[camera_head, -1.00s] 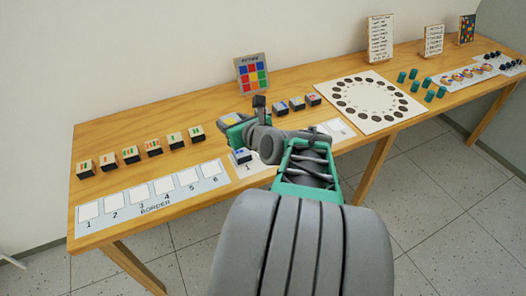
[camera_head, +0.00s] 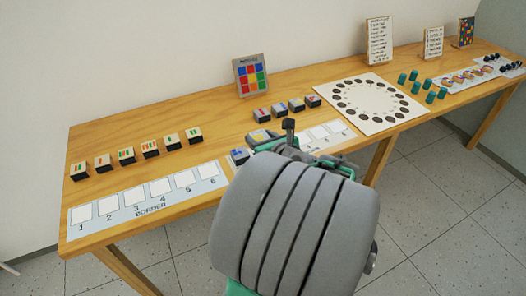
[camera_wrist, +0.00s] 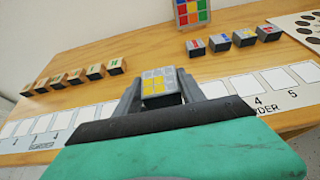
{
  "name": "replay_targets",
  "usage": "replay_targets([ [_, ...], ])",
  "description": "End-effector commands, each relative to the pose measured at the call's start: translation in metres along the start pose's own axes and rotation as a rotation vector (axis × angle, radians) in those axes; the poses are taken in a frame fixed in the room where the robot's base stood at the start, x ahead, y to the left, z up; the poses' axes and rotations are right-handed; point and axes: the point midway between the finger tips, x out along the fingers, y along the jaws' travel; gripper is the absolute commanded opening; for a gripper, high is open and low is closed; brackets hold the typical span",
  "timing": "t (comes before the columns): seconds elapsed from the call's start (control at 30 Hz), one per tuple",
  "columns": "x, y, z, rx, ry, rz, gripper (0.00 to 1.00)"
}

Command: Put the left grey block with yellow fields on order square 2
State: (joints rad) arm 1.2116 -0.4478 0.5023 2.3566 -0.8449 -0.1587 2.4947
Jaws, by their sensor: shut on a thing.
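My gripper (camera_wrist: 160,94) is shut on a grey block with yellow fields (camera_wrist: 157,85), with a finger on each side of it. In the head view the held block (camera_head: 258,135) shows just left of my gripper (camera_head: 270,140). It is over or at the near edge strip of numbered squares (camera_head: 318,132); I cannot tell whether it touches. A grey block with a blue field (camera_head: 240,155) stands at the strip's left end, left of the held block. Order square 2 is not visible, hidden behind my gripper and arm. Squares to the right look empty.
Several grey blocks with coloured fields (camera_head: 280,107) stand in a row behind the strip. Several wooden blocks (camera_head: 126,155) stand at left, behind an empty BORDER strip (camera_head: 205,181). A coloured pattern card (camera_head: 250,76) stands at the back. A white board with a dotted ring (camera_head: 366,101) lies right.

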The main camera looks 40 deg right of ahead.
Motion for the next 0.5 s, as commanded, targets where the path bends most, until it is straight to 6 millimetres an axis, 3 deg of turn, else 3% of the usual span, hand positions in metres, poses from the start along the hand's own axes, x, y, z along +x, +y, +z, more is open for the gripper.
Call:
replay_targets([
  [0.03, 0.016, -0.006, -0.006, 0.0, 0.002, 0.004, 0.06],
  [0.2, 0.054, -0.023, -0.031, 0.002, 0.003, 0.002, 0.06],
  [0.4, 0.073, -0.033, -0.041, 0.0, 0.001, -0.001, 0.06],
  [0.5, 0.081, -0.034, -0.059, 0.003, 0.002, 0.0, 0.06],
])
